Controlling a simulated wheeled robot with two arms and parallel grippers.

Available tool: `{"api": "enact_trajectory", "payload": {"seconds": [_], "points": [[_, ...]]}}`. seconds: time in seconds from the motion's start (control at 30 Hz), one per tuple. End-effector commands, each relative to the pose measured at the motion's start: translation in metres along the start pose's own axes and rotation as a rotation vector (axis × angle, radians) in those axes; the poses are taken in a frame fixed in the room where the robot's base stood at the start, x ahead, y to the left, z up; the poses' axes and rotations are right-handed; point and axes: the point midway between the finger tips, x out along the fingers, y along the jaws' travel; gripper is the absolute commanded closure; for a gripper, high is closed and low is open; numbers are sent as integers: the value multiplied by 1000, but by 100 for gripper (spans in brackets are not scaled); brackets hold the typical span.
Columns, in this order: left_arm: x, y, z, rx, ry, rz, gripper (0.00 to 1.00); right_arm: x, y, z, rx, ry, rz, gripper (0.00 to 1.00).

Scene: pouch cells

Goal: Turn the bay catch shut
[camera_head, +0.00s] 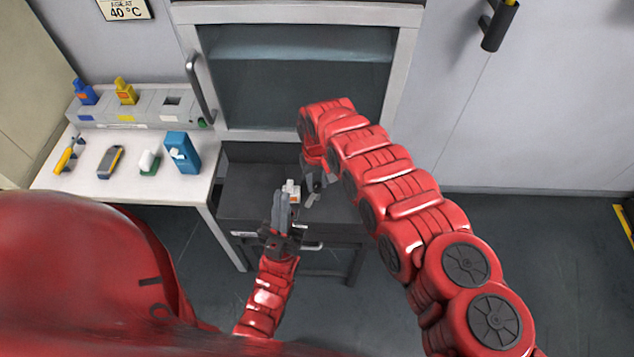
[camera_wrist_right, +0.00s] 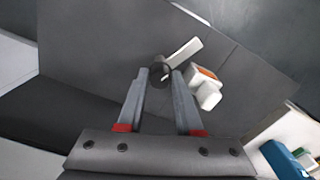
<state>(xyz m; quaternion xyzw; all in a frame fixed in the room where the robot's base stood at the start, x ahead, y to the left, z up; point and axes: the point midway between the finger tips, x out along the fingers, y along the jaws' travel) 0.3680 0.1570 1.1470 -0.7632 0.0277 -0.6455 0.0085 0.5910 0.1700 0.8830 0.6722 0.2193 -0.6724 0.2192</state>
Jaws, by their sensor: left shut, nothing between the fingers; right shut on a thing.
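The bay catch shows in the right wrist view as a dark round knob (camera_wrist_right: 158,70) with a pale flat lever (camera_wrist_right: 184,53) pointing up and right. My right gripper (camera_wrist_right: 162,74) is shut on the knob, with one finger on each side of it. In the head view my right gripper (camera_head: 313,187) reaches down over the dark surface in front of the cabinet and mostly hides the catch. My left gripper (camera_head: 281,198) is shut and empty, just left of it. A white and orange object (camera_wrist_right: 207,88) sits close beside the right fingertips.
The cabinet with a glass front (camera_head: 300,90) stands behind the dark open bay (camera_head: 250,185). A white side table (camera_head: 110,185) at left holds several small items, including a blue box (camera_head: 182,152). Open floor (camera_head: 540,270) lies at right.

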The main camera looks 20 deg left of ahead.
Motion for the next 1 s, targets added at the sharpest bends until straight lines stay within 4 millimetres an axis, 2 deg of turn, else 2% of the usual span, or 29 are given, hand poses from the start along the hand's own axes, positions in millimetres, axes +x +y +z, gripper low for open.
{"api": "enact_trajectory", "payload": {"seconds": [0.47, 1.0], "points": [[-20, 1, 3, 0, 0, 0, 100, 1, 0, -1, 452, 3, 1, 100], [-66, 3, 11, 0, 0, 0, 100, 3, 0, -1, 932, 4, -1, 100]]}}
